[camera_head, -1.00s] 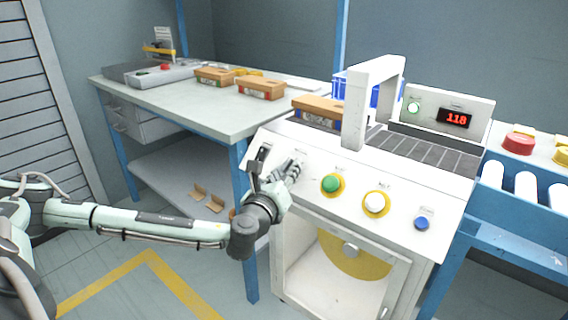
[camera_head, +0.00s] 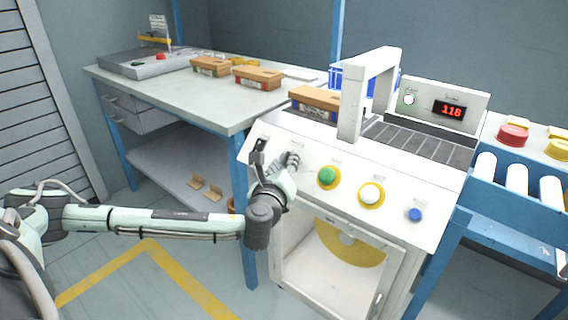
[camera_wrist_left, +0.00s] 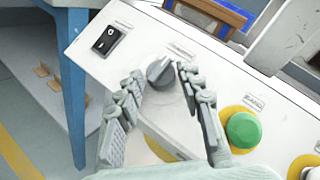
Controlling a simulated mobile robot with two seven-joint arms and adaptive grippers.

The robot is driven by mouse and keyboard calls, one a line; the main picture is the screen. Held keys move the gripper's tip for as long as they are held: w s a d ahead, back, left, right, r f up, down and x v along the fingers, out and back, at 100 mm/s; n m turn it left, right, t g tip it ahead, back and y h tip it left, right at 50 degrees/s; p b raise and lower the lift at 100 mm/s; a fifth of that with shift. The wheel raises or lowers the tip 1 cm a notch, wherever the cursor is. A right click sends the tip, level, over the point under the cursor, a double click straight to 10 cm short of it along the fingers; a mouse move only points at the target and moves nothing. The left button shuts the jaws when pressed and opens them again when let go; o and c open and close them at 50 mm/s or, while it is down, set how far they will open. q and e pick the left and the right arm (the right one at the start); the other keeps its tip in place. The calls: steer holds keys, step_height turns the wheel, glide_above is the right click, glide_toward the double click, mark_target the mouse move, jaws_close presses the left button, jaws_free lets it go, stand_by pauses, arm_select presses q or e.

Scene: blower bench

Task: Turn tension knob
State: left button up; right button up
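The grey tension knob (camera_wrist_left: 160,72) sits on the white sloped panel of the machine (camera_wrist_left: 125,62), right of a black rocker switch (camera_wrist_left: 107,40). In the left wrist view, the two fingers of my left gripper (camera_wrist_left: 159,78) stand on either side of the knob. The right-hand fingertip is very close to the knob; a small gap shows at the left one. I cannot tell whether either touches. In the head view my left gripper (camera_head: 290,160) is over the panel's left part and hides the knob. My right gripper is not in view.
Right of the knob are a green button (camera_head: 327,176), a white button (camera_head: 370,194) and a blue button (camera_head: 415,214). A display (camera_head: 451,109) reads 118. A workbench (camera_head: 190,98) with boxes is at left.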

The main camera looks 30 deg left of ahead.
arm_select(q)
steer(key=shift+o, duration=0.9)
steer(key=v, duration=1.2)
step_height(320, 180, down, 22)
steer(key=s+d+n+g+h, duration=0.2)
steer(key=n+g, duration=0.5)
steer(key=n, duration=0.4)
steer(key=s+d+f+n+g+h, duration=0.2)
steer(key=s+f+n+g, duration=0.3)
steer(key=s+f+n, duration=0.7)
step_height(320, 180, down, 6)
steer(key=s+h, duration=0.1)
steer(key=s, duration=0.1)
steer(key=shift+s+h, duration=0.25)
steer(key=shift+h, duration=0.05)
